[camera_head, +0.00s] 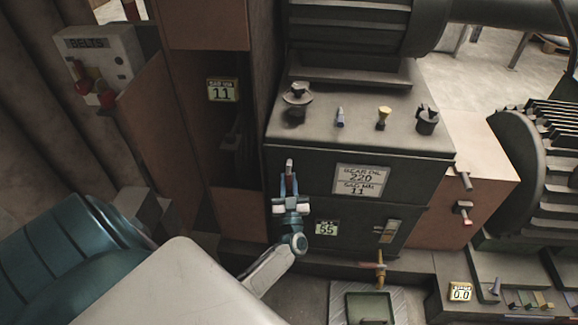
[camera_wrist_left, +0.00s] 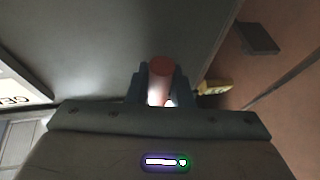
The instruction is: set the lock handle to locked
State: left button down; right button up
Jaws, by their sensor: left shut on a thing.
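My left gripper (camera_head: 289,184) points up against the left part of the dark machine cabinet's front. It is shut on a small handle with a dull red end (camera_head: 289,164), which appears to be the lock handle. In the left wrist view the handle's round red end (camera_wrist_left: 161,68) stands between the two blue-grey fingers (camera_wrist_left: 158,88). The fingers hide most of the handle, and I cannot read its setting. My right gripper is not in view.
A yellow-handled valve (camera_head: 380,268) is below right. A BELTS box (camera_head: 98,58) is at the upper left.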

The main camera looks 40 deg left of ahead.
pick_arm(q)
jog(key=c, duration=1.6)
grip_release()
jog(key=shift+o, duration=0.2)
